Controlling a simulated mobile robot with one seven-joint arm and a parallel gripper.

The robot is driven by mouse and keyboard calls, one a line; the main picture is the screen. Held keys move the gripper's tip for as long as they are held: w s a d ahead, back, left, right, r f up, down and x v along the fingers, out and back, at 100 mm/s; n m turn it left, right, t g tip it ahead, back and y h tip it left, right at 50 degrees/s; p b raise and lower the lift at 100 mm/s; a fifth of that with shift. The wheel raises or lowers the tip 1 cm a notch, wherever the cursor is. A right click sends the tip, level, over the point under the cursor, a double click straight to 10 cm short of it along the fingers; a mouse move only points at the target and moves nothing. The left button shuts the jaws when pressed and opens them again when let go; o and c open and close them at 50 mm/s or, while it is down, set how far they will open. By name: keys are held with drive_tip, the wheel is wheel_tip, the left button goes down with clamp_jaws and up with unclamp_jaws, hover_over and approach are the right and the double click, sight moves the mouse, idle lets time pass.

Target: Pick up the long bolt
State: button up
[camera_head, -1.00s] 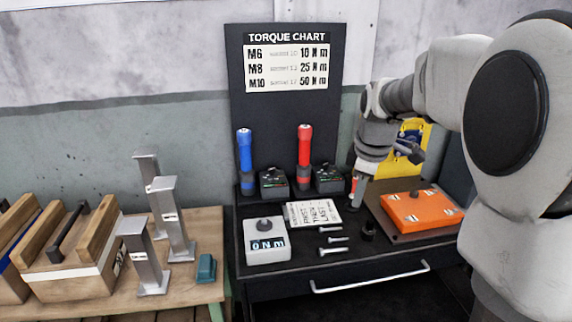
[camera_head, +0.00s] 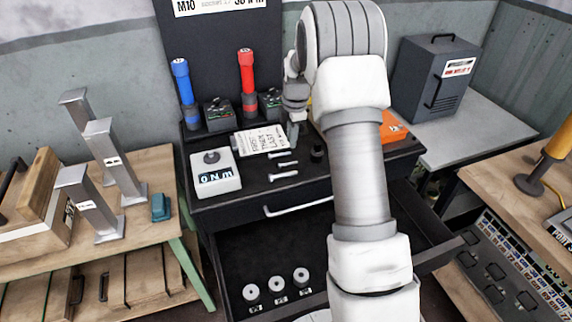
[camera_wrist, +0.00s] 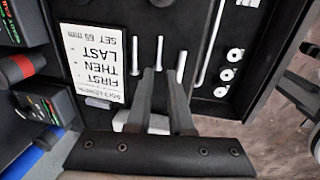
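Three pale bolts lie on the black bench top. The longest is the front one, the long bolt (camera_head: 283,176); in the wrist view the long bolt (camera_wrist: 181,62) is the rightmost. The middle bolt (camera_head: 287,164) and the back bolt (camera_head: 276,155) are shorter. My gripper (camera_head: 291,133) is over the back of the bench, just above the bolts in the picture. In the wrist view my gripper (camera_wrist: 160,74) has its two fingers apart with nothing held. The middle bolt (camera_wrist: 160,52) shows just beyond the fingertips, and the long bolt is right of them.
A printed card (camera_head: 260,141) and a torque tester (camera_head: 214,172) lie left of the bolts. A dark socket (camera_head: 317,152) stands to their right. An orange case (camera_head: 393,130) is partly behind my arm. An open drawer (camera_head: 232,248) with three rings juts out below.

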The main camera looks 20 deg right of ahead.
sight(290, 163)
drive_tip(key=f, duration=0.3)
drive_tip(key=w+f, duration=0.1)
drive_tip(key=f, duration=0.6)
drive_tip(key=shift+w+d, duration=0.1)
drive_tip(key=shift+w, duration=0.25)
clamp_jaws()
